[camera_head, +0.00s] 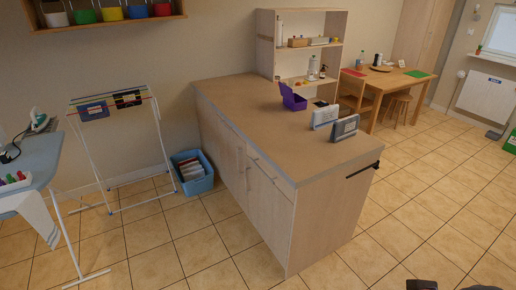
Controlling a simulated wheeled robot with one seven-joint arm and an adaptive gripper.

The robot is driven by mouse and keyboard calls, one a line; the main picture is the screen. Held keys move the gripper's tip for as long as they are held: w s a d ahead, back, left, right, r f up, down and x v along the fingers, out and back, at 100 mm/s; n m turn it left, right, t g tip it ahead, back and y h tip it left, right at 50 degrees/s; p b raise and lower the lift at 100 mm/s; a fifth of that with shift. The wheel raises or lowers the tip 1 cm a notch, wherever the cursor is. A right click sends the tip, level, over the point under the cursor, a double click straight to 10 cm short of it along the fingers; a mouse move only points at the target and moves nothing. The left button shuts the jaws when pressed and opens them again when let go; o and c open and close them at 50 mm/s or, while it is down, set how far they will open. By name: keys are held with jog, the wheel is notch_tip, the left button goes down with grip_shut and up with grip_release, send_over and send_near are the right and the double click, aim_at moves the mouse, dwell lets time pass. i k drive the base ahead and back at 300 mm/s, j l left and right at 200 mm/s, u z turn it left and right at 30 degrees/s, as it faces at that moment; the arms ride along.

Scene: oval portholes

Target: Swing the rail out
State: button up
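A thin black rail (363,170) is on the end face of the wooden counter, just under the worktop edge. It looks close to that face and slopes up to the right in the picture. A darker end piece shows at its right end, near the counter's right corner. My gripper cannot be made out. Only small dark parts show at the bottom right edge, probably of my own arm, and nothing is seen touching the rail.
The counter (240,106) carries a purple box (293,99) and two grey-white holders near the rail end. Tiled floor right of the counter is clear. A drying rack (118,150), blue crate (192,177) and ironing board (35,160) stand left. A table (390,80) is behind.

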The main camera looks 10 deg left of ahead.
aim_at(363, 170)
jog(key=i+j+z, duration=0.2)
jog(key=i, duration=0.3)
jog(key=i+j+z, duration=0.25)
jog(key=i, duration=0.25)
jog(key=j, duration=0.1)
